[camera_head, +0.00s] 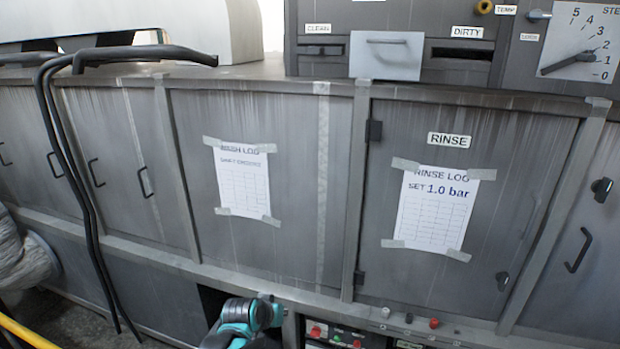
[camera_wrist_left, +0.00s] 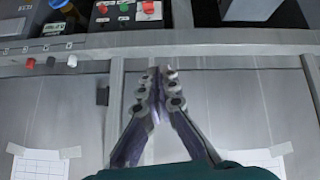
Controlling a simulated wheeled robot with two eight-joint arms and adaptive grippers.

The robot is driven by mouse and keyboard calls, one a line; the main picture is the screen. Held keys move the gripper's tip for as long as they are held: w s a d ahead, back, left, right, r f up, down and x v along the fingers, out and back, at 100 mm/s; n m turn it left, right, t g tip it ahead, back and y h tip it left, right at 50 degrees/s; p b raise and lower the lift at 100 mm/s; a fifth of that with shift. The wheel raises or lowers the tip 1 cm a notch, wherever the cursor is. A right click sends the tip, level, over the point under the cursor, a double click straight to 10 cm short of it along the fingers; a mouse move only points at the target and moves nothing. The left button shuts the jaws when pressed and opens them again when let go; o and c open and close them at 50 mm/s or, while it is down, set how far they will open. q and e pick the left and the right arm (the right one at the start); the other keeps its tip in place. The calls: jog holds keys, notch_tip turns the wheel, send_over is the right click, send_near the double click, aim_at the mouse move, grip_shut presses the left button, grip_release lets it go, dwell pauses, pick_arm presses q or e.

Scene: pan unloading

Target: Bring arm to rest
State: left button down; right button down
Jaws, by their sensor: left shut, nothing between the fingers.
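My left gripper (camera_wrist_left: 160,72) shows in the left wrist view with its two fingers together at the tips and nothing between them. It is in front of the grey metal cabinet front. In the head view, a teal and grey part of my arm shows at the bottom, left of the panel with buttons; no fingertips can be made out there. My right gripper is in neither view.
A grey cabinet carries a wash log sheet (camera_head: 242,182) and a rinse log sheet (camera_head: 435,207). A button panel (camera_head: 340,338) is low at the front. Black hoses (camera_head: 75,190) hang at the left. A gauge (camera_head: 578,45) is at the top right.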

pick_arm(q)
jog(key=s+a+r+y, duration=0.1)
jog(key=s+a+r, duration=0.1)
jog(key=s, duration=0.6)
jog(key=s+a+r+n+y, duration=0.1)
jog(key=s+a, duration=0.3)
jog(key=s, duration=0.5)
jog(key=s+a+r, duration=0.3)
jog(key=s+a, duration=0.1)
jog(key=s, duration=0.4)
jog(key=shift+s+r+n+g+y, duration=0.3)
jog(key=shift+g+y, duration=0.1)
